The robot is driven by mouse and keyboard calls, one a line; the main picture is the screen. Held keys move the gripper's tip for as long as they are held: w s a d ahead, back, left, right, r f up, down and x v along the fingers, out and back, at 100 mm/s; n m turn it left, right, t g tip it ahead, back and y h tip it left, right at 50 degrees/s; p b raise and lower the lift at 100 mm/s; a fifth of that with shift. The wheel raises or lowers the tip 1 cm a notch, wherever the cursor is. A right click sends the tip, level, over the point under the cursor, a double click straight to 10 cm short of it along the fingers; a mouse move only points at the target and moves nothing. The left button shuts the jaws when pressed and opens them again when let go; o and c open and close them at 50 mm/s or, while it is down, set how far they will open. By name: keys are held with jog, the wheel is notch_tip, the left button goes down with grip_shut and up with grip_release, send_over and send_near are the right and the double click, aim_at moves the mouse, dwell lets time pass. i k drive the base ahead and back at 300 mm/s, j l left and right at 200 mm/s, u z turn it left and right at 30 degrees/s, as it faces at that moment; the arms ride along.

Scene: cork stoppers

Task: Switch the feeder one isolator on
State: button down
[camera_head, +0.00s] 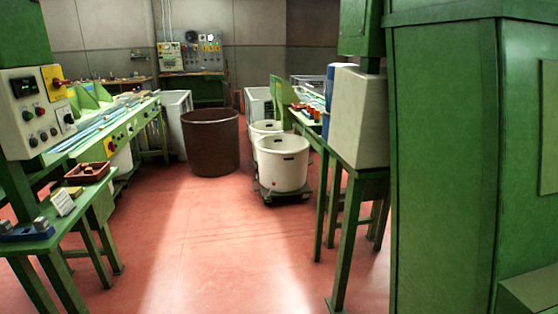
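No label reading feeder one can be made out. At the left, a pale control box (34,112) on a green machine carries a dark display, several knobs and a yellow plate (53,88) with a red handle (60,83). The handle points to the right. On the back wall, a grey panel (190,58) and a smaller pale box (169,56) carry small coloured switches, too small to read. I cannot tell which of these switches is the feeder one isolator. My gripper is not in view.
A clear red floor aisle (205,215) runs between the machines. A brown bin (210,142) and a white tub (282,163) on a wheeled base stand farther along. A green side table (85,190) stands left; a large green cabinet (445,160) blocks the right.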

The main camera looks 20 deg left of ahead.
aim_at(57, 83)
jog(key=i+j+u, duration=0.1)
jog(key=i+u, duration=0.2)
jog(key=u, duration=0.15)
jog(key=i+u, duration=0.3)
jog(key=u, duration=0.15)
jog(key=i+l+u, duration=0.1)
jog(key=i+u, duration=0.3)
jog(key=i+l+u, duration=0.15)
jog(key=u, duration=0.3)
jog(key=i+l+u, duration=0.25)
jog(key=i+l, duration=0.1)
jog(key=i, duration=0.05)
